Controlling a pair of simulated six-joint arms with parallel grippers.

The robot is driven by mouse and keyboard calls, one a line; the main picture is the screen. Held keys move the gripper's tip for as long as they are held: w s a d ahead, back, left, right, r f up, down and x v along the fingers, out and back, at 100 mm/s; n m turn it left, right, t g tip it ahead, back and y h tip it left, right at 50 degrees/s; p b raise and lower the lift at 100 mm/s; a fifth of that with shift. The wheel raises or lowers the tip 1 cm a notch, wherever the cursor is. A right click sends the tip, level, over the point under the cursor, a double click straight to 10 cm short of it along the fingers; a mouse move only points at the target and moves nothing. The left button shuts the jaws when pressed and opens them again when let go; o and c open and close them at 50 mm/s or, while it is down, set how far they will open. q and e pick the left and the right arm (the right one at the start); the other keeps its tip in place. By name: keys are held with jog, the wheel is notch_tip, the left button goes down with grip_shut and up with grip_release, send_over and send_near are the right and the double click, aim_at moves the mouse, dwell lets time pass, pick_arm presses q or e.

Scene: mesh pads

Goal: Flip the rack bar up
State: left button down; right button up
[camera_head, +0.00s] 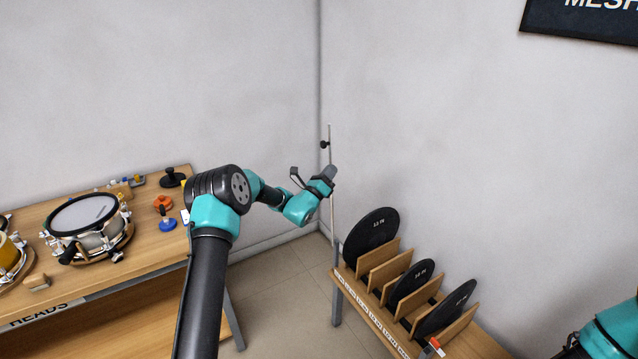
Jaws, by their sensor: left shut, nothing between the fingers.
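A thin upright metal pole (330,135) stands near the room's corner, with a small black clamp (324,145) on its upper part. I take this pole to be part of the rack; I cannot make out a separate bar. My left gripper (331,171) is at the pole, just below the clamp, and covers part of it. It is shut with nothing between its fingers. I cannot tell whether it touches the pole. Only teal and dark parts of my right arm show at the lower right corner; its gripper fingers do not show.
A wooden slotted rack (376,312) with black round pads (371,236) stands right of the pole. On the left, a wooden bench (150,245) carries a drum (88,222) and small colored parts. Floor (285,275) shows between them. A dark sign (585,22) hangs on the right wall.

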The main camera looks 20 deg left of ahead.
pick_arm(q)
jog(key=s, duration=0.8)
jog(key=shift+d+r, duration=0.15)
jog(key=shift+d, duration=0.05)
jog(key=shift+s, duration=0.1)
